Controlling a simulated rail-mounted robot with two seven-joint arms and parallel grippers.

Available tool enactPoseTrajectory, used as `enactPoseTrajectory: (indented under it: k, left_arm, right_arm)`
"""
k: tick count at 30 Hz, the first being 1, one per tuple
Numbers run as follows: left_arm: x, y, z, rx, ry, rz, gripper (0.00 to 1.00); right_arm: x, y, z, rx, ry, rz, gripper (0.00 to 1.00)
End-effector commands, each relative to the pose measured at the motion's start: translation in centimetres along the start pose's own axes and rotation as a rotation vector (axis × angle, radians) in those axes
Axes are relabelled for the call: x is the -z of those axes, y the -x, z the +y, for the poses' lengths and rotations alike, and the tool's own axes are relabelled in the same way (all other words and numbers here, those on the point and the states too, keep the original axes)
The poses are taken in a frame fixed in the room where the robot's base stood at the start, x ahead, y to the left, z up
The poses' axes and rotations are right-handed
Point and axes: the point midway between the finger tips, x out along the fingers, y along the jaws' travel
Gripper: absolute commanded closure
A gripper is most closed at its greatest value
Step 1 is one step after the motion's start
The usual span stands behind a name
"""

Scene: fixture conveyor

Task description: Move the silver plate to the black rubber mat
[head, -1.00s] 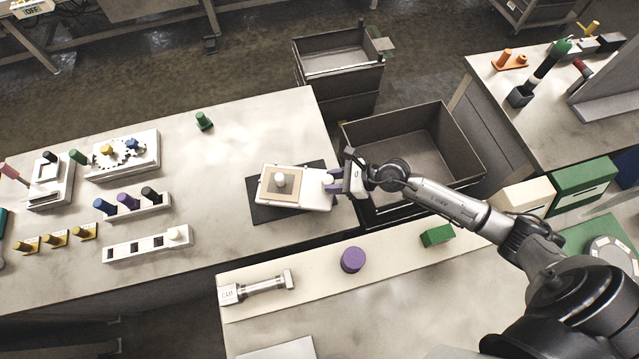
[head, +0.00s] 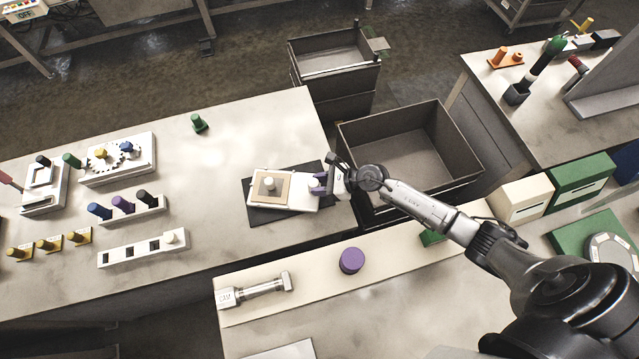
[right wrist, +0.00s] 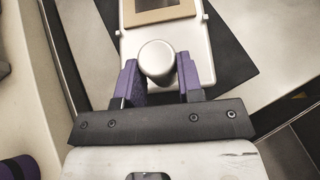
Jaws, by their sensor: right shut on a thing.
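The silver plate (head: 298,203) is a pale, flat piece with a tan square and a round knob on top. In the head view it is over the black rubber mat (head: 262,216), whose dark edges show around it; I cannot tell whether it touches the mat. My right gripper (head: 322,183) reaches in from the right and is shut on the plate's near end. In the right wrist view the purple fingers (right wrist: 161,80) stand on either side of a round silver knob on the plate (right wrist: 198,50). My left gripper is not in view.
An open grey bin (head: 400,150) stands right of the mat. Pegs and fixtures, such as a gear board (head: 118,160), fill the table's left side. A purple cylinder (head: 351,261) and a metal part (head: 254,290) lie on the front strip.

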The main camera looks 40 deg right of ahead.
Motion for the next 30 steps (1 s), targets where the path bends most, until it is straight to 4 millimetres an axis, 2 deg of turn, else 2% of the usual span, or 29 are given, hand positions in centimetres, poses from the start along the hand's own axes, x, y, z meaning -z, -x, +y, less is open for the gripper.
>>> enactPoseTrajectory:
  k: [7, 8, 15, 25, 30]
  left_arm:
    - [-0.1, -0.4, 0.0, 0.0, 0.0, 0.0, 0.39]
    - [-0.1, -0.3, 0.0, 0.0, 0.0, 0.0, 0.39]
    - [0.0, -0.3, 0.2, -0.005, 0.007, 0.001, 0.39]
    - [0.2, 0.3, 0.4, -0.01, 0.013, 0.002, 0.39]
    - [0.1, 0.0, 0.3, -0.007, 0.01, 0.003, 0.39]
  right_arm:
    - [0.3, -0.2, 0.0, 0.0, 0.001, -0.001, 0.99]
    - [0.3, -0.1, 0.0, 0.0, 0.0, 0.0, 0.63]
    - [0.2, -0.1, 0.0, 0.0, 0.0, 0.0, 0.4]
    - [-0.3, 0.2, 0.0, 0.0, 0.0, 0.0, 0.4]
    - [0.1, 2.6, 0.0, 0.001, 0.002, 0.004, 0.4]
